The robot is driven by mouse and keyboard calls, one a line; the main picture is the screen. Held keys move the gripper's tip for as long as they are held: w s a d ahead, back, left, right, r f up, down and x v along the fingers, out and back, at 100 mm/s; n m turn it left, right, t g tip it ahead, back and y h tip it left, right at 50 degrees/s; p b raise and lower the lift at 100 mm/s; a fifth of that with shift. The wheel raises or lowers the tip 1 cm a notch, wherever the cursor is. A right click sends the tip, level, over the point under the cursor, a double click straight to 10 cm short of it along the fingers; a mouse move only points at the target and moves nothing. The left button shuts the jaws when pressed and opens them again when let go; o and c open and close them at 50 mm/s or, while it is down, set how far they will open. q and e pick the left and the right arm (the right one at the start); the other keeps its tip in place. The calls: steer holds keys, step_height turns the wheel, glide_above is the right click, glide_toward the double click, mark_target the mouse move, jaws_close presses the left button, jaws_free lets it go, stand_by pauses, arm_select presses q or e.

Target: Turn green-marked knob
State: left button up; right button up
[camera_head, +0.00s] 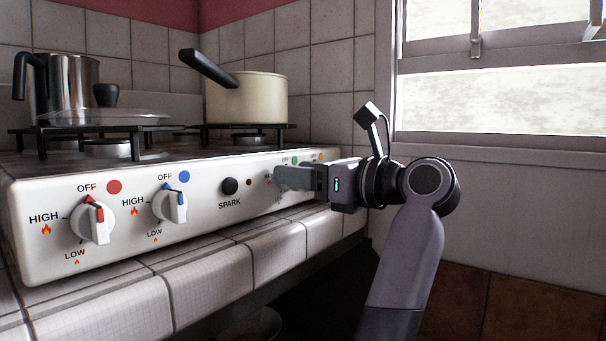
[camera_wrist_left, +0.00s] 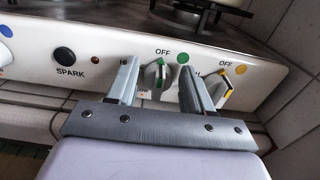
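The green-marked knob (camera_wrist_left: 156,75) sits on the white stove front below an OFF label, with a green dot (camera_wrist_left: 183,57) at its upper right. My left gripper (camera_wrist_left: 158,72) is open in the left wrist view, one finger on each side of this knob. The left finger looks closer to the knob; I cannot tell whether either touches it. In the head view my left gripper (camera_head: 280,178) is at the far right part of the panel and hides the knob; the green dot (camera_head: 294,160) shows just above it. My right gripper is not in view.
The yellow-marked knob (camera_wrist_left: 222,88) is close beside the right finger. A black SPARK button (camera_head: 229,186), a blue-marked knob (camera_head: 169,203) and a red-marked knob (camera_head: 93,220) lie leftward. A cream pot (camera_head: 250,98) and a steel kettle (camera_head: 70,85) stand on top. A tiled ledge (camera_head: 200,262) runs below.

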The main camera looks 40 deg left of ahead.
arm_select(q)
steer(key=c, duration=0.7)
steer(key=shift+o, duration=0.2)
steer(key=shift+s+f+n+b, duration=0.15)
steer(key=shift+n+b, duration=0.3)
steer(key=shift+n, duration=1.35)
steer(key=o, duration=1)
steer(key=shift+d, duration=0.15)
